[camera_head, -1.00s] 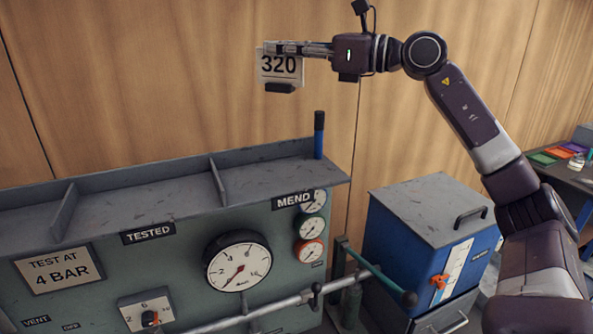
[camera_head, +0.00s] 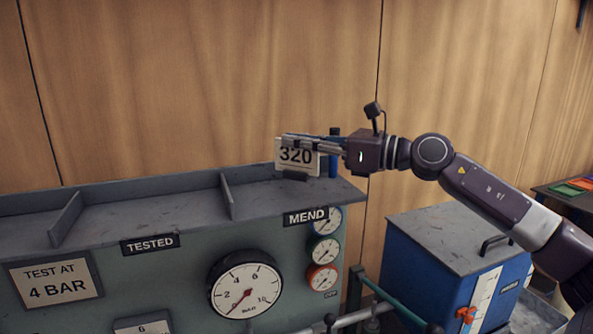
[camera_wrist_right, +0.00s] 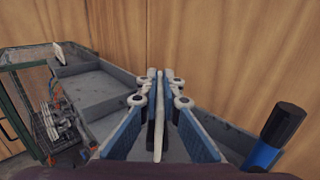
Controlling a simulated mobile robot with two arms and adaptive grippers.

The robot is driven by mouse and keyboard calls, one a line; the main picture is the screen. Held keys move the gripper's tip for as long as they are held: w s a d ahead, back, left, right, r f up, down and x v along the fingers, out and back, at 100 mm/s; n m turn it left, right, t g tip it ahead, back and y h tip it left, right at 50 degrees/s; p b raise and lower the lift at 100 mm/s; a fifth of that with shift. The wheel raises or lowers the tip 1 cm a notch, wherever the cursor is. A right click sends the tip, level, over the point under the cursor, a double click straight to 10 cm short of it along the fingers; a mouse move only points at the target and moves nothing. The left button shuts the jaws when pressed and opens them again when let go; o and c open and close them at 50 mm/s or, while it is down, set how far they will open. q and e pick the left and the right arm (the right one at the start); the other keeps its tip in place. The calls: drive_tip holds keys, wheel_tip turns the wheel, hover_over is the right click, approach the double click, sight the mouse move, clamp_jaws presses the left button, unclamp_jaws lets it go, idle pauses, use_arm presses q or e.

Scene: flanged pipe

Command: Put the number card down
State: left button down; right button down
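The white number card (camera_head: 296,156) reads "320" and has a dark foot below it. My right gripper (camera_head: 288,140) is shut on its upper part and holds it upright. The card is over the right-hand bay of the shelf (camera_head: 268,196), above the MEND label. Its foot is at or just above the shelf; I cannot tell if they touch. In the right wrist view the card (camera_wrist_right: 159,118) shows edge-on between the blue-padded fingers (camera_wrist_right: 160,80). My left gripper is out of view.
Low dividers (camera_head: 227,196) split the shelf. The TESTED bay (camera_head: 150,205) is bare. A blue cabinet (camera_head: 440,262) stands at right.

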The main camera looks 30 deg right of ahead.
sight(296, 170)
wheel_tip(296, 170, down, 3)
drive_tip(key=shift+a+f+b, duration=0.1)
drive_tip(key=shift+b, duration=0.75)
drive_tip(key=shift+f, duration=0.3)
drive_tip(key=shift+s+f, duration=0.1)
drive_tip(key=c, duration=2.1)
unclamp_jaws()
drive_tip(key=shift+b, duration=0.3)
